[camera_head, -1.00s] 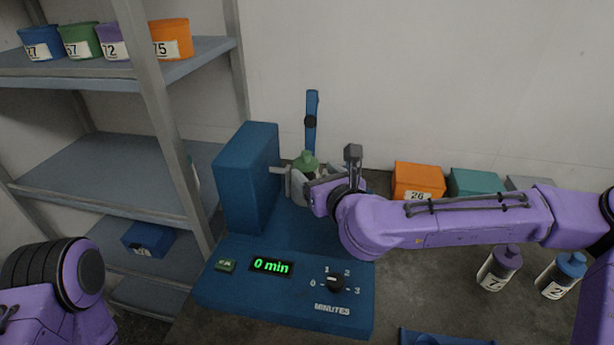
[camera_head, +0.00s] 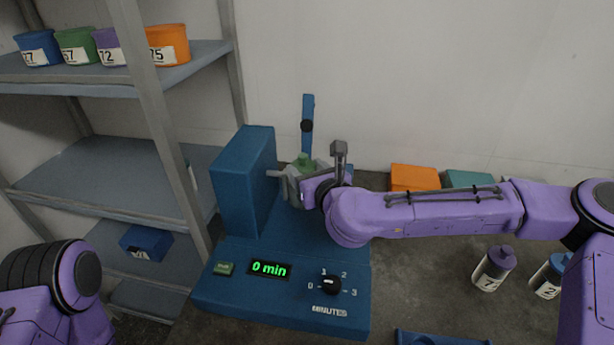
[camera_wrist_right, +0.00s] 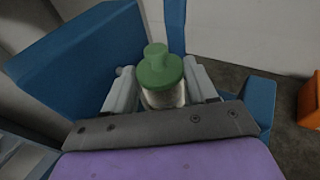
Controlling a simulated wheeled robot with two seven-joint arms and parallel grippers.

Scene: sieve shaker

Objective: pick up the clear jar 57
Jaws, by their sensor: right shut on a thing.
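A clear jar with a green lid (camera_wrist_right: 160,72) stands upright at the shaker in the right wrist view; no number on it can be read. In the head view its green lid (camera_head: 304,161) shows above my right gripper (camera_head: 304,184). My right gripper is shut on the jar, one finger on each side of it, as the right wrist view (camera_wrist_right: 162,95) shows. The blue shaker (camera_head: 245,185) is behind and beside the jar. The jar's base is hidden. My left arm is at the lower left, its gripper out of view.
The shaker panel reads 0 min (camera_head: 269,269), with a minutes knob (camera_head: 330,284). A blue upright post (camera_head: 307,125) rises behind the jar. Bottles 7 (camera_head: 493,269) and 2 (camera_head: 552,275) stand at right. An orange box (camera_head: 414,178) is by the wall. Shelves with numbered tubs are left.

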